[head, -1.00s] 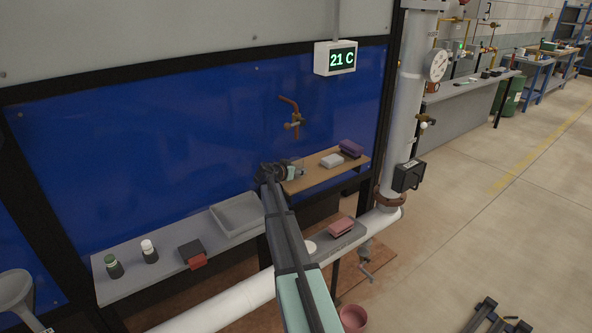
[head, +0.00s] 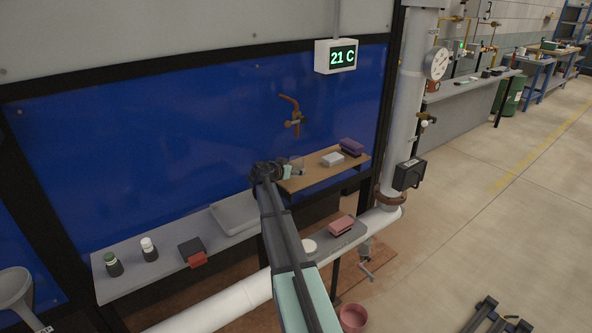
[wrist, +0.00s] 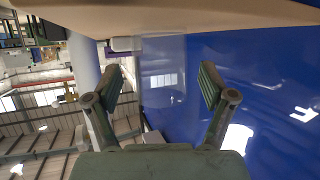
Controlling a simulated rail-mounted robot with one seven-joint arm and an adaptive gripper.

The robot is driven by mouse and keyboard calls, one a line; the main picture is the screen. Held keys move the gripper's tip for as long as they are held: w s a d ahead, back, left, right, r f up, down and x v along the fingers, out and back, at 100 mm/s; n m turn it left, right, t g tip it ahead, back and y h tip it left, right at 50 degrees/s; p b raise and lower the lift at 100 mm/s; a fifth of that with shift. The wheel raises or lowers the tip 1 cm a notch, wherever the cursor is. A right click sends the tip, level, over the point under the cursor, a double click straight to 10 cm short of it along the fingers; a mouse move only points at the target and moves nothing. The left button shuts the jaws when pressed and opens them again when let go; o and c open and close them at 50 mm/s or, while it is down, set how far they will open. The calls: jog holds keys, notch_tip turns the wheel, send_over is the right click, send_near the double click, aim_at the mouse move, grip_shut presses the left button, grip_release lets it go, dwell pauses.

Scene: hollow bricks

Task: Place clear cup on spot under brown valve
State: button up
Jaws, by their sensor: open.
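The brown valve (head: 294,122) is fixed on the blue wall panel, above the left part of a small wooden shelf (head: 322,175). My gripper (head: 288,172) is at the shelf's left end, below the valve. A faint see-through shape (head: 298,168) beside the fingertips seems to be the clear cup; its outline is hard to make out. In the wrist view, the fingers (wrist: 161,88) are apart. A pale transparent patch (wrist: 163,85) shows between them, below the inverted shelf edge (wrist: 160,18). I cannot tell whether it touches the fingers. The spot on the shelf is not distinguishable.
A white block (head: 332,159) and a purple block (head: 351,147) sit farther right on the shelf. A lower grey bench (head: 150,262) holds two bottles, a dark box with a red part and a grey tray (head: 235,214). A vertical pipe (head: 408,110) stands right.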

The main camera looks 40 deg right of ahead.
jog(key=b+v, duration=0.1)
jog(key=v, duration=0.8)
